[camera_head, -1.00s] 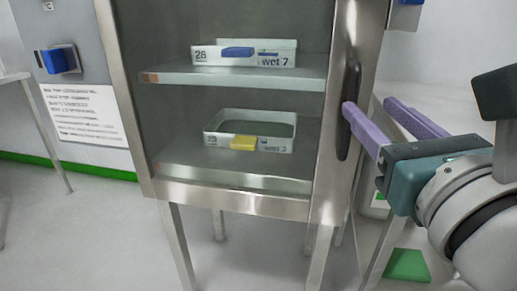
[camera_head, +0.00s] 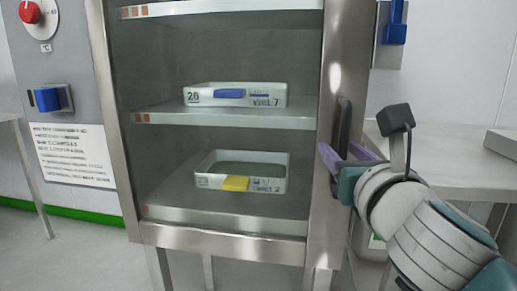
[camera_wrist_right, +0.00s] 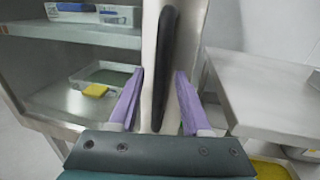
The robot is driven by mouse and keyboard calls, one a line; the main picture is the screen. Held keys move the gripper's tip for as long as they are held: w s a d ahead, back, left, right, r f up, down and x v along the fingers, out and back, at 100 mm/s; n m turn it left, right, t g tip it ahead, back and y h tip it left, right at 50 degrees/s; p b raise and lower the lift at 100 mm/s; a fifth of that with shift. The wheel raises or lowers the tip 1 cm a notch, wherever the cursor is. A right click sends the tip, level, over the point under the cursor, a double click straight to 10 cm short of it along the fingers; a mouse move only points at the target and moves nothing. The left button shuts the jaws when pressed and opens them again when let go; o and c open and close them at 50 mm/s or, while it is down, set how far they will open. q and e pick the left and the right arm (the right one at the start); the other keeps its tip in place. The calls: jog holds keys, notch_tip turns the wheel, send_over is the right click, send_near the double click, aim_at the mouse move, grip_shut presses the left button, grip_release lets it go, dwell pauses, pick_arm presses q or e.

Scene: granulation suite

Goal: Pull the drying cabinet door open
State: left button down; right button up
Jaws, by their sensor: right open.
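The drying cabinet door (camera_head: 338,75) has a metal frame around a large pane and looks closed. Its dark upright handle (camera_head: 343,125) is on the right side of the frame. My right gripper (camera_head: 345,155) has purple fingers and is at the handle's lower part. In the right wrist view, the handle (camera_wrist_right: 166,60) shows between the two open fingers (camera_wrist_right: 160,95), with a gap on each side. I cannot tell how deep the handle sits between them. My left gripper is not in view.
Two white trays, an upper one (camera_head: 270,95) and a lower one (camera_head: 275,180), sit on shelves behind the pane. A bench (camera_head: 450,165) stands to the right, near my right arm. A control panel with a red knob (camera_head: 30,12) is at left. Floor in front is clear.

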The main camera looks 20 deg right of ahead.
jog(key=shift+c, duration=0.2)
grip_shut()
dwell(1.2)
